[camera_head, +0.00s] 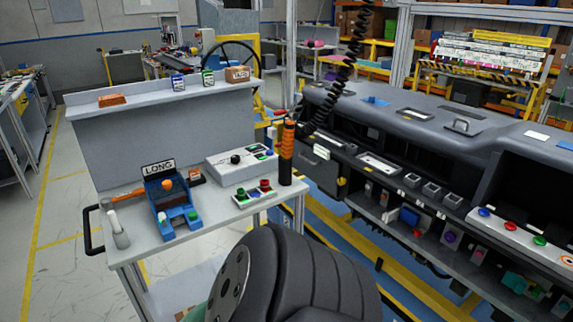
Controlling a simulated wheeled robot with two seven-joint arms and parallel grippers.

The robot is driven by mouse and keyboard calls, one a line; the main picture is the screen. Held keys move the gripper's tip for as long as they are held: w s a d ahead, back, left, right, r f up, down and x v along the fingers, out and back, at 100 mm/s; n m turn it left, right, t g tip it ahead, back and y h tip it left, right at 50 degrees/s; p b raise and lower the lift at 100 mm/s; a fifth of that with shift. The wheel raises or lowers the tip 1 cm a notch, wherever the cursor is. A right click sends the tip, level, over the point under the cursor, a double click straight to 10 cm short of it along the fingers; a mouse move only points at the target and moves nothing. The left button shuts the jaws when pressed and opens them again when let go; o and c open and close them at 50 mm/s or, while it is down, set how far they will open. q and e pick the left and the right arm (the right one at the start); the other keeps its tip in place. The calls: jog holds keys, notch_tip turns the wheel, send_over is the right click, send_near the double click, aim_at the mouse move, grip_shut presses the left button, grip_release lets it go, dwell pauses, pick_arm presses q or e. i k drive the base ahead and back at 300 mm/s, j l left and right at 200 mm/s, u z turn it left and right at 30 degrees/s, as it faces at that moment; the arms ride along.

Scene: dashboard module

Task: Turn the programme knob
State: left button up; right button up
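A white control box (232,171) stands on the grey cart at centre left. A small dark knob (236,159) shows on its upper face; its pointer direction is too small to read. I cannot tell for sure that this is the programme knob. Small coloured parts (262,152) sit at the box's right end. A large dark link of my own arm fills the lower middle and hides part of the cart's front and the floor. Neither of my grippers shows in this view.
The cart (140,245) also holds a blue fixture with a LONG sign (170,200), a plate of coloured buttons (253,193) and an upright orange-black tool (287,150) near a coiled cable (345,75). The dark dashboard (440,135) stands to the right.

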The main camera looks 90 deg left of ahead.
aim_at(235, 159)
jog(key=u, duration=3.45)
